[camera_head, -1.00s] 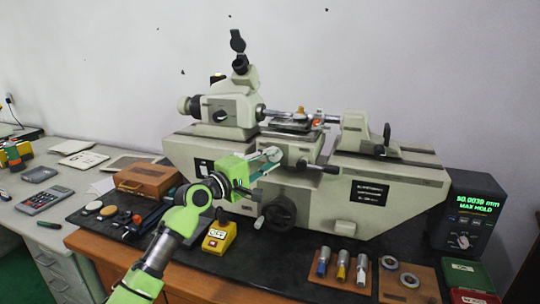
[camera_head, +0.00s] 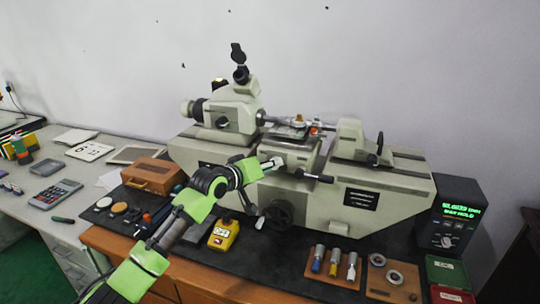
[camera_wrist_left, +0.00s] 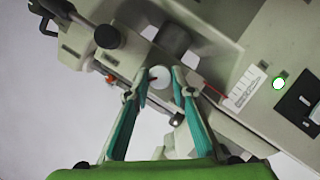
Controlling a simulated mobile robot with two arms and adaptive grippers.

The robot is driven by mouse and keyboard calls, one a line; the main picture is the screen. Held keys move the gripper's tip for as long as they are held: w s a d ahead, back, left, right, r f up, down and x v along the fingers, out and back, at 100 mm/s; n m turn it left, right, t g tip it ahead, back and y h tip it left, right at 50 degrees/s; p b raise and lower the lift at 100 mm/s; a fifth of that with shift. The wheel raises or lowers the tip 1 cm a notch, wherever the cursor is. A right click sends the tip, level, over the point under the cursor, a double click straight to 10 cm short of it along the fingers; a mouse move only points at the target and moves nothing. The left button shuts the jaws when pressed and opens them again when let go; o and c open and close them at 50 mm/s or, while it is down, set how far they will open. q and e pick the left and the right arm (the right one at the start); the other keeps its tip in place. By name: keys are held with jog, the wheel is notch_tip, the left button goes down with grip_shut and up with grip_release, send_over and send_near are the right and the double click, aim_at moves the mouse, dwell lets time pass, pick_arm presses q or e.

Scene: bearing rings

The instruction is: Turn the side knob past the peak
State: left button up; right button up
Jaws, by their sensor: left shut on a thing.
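The pale measuring machine (camera_head: 385,200) stands on the bench at centre right. My left gripper (camera_head: 272,163) is at the front of its middle carriage; the fingers are seen end-on and small there. In the left wrist view, the teal fingers of the gripper (camera_wrist_left: 160,84) are shut on a pale round knob (camera_wrist_left: 160,74), the side knob, with one fingertip on each side. A dark mark shows on the knob's face. In the head view the knob is mostly hidden by the gripper. The display box (camera_head: 458,212) shows green digits, too blurred to read surely. My right gripper is not in view.
A lever with a black grip (camera_head: 316,177) sticks out right of my left gripper, and a dark handwheel (camera_head: 279,213) is below it. A yellow box (camera_head: 223,235), a wooden box (camera_head: 152,175), a plug stand (camera_head: 320,280) and a ring board (camera_head: 405,291) stand nearby.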

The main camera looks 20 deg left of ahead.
pick_arm(q)
jog(key=shift+d+r+m+y+p, duration=0.1)
jog(key=shift+d+m+y+p, duration=0.1)
jog(key=shift+m+y+p, duration=1.25)
jog(key=shift+d+m+y+p, duration=0.15)
jog(key=shift+m+y+p, duration=0.7)
jog(key=shift+m+p, duration=1.05)
jog(key=shift+m, duration=0.25)
jog(key=o, duration=1.1)
jog(key=v, duration=1.2)
jog(key=shift+r, duration=0.15)
